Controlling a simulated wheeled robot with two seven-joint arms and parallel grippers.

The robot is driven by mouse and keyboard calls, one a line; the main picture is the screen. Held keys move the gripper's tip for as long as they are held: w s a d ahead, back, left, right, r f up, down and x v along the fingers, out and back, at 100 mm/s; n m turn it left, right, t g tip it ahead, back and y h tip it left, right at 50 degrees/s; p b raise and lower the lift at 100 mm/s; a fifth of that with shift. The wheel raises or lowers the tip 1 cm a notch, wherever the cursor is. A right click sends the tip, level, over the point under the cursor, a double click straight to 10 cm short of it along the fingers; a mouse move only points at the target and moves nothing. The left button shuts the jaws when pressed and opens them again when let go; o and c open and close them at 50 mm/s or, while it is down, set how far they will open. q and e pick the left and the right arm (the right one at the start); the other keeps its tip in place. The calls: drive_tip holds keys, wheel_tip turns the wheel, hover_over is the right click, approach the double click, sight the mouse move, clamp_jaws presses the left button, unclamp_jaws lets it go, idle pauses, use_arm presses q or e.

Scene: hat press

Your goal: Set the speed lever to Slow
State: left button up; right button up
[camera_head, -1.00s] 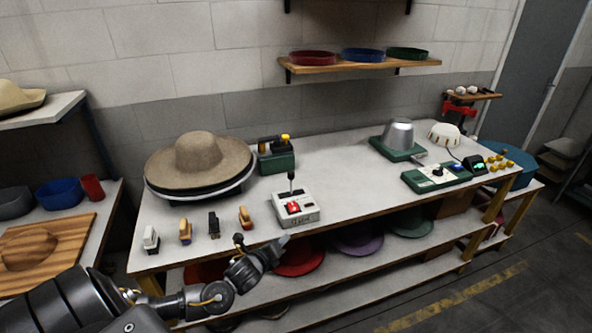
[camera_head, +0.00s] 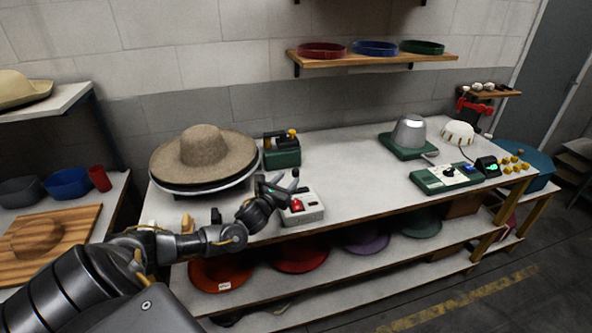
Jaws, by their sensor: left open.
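Now my left gripper (camera_head: 279,186) is open just above the left back of the box, in front of the lever. A dark tip shows at the fingers, and I cannot tell if it is the knob or a finger. The lever's setting and any contact are hidden. My right gripper is not in view.
A tan straw hat (camera_head: 204,149) rests on a round stand at the back left. A green device (camera_head: 281,151) stands behind the box. A green control panel (camera_head: 446,178) and a metal dome (camera_head: 409,132) are at the right. The middle of the bench is clear.

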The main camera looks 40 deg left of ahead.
sight(294, 173)
use_arm(q)
drive_tip(key=shift+w+a+p, duration=0.15)
drive_tip(key=shift+w+a, duration=0.05)
drive_tip(key=shift+w, duration=0.85)
drive_tip(key=shift+w+a+p, duration=0.15)
drive_tip(key=shift+w, duration=0.9)
drive_tip(key=shift+w+a+p, duration=0.15)
drive_tip(key=shift+w+a, duration=0.05)
drive_tip(key=shift+w, duration=0.85)
clamp_jaws()
